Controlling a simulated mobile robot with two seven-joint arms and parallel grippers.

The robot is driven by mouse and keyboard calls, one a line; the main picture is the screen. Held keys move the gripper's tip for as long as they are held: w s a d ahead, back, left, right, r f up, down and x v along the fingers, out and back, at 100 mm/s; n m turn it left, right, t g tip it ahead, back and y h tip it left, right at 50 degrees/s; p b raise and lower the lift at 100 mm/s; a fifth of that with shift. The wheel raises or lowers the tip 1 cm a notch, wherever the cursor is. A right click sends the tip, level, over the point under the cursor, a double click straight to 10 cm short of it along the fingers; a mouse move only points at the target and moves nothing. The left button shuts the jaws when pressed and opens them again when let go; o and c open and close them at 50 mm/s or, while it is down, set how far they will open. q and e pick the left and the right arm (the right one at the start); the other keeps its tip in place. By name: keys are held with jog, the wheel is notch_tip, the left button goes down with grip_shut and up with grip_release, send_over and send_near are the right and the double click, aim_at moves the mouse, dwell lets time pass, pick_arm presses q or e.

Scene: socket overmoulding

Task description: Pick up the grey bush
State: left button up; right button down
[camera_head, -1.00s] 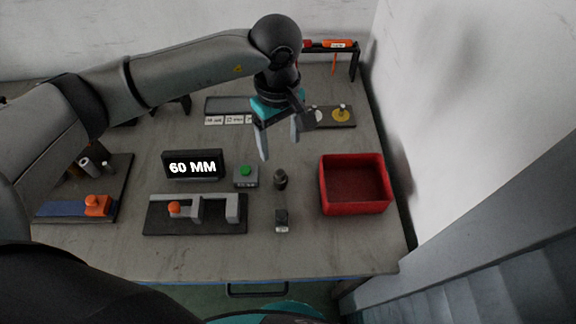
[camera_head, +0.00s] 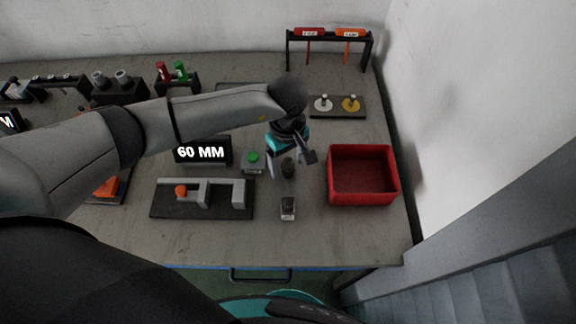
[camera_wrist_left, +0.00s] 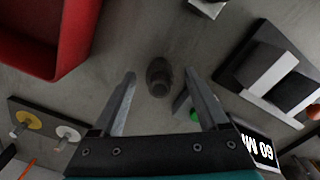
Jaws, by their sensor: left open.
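A dark grey, round, stepped part (camera_head: 288,168), which looks like the grey bush, stands on the table right of the green button. In the left wrist view the bush (camera_wrist_left: 158,78) shows between the fingertips, with bare space on both sides. My left gripper (camera_head: 283,170) is open and points down at the bush, partly in front of it in the head view. The fingers do not touch it. The height of the fingertips over the table is hard to tell. My right gripper is not in view.
A red bin (camera_head: 362,202) stands to the right. A small block with a pale label (camera_head: 288,208) is in front of the bush. A green button box (camera_head: 253,160), a 60 MM display (camera_head: 203,152) and a black fixture (camera_head: 160,207) lie left. The front table strip is clear.

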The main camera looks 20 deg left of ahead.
pick_arm(q)
grip_shut()
dwell(0.6)
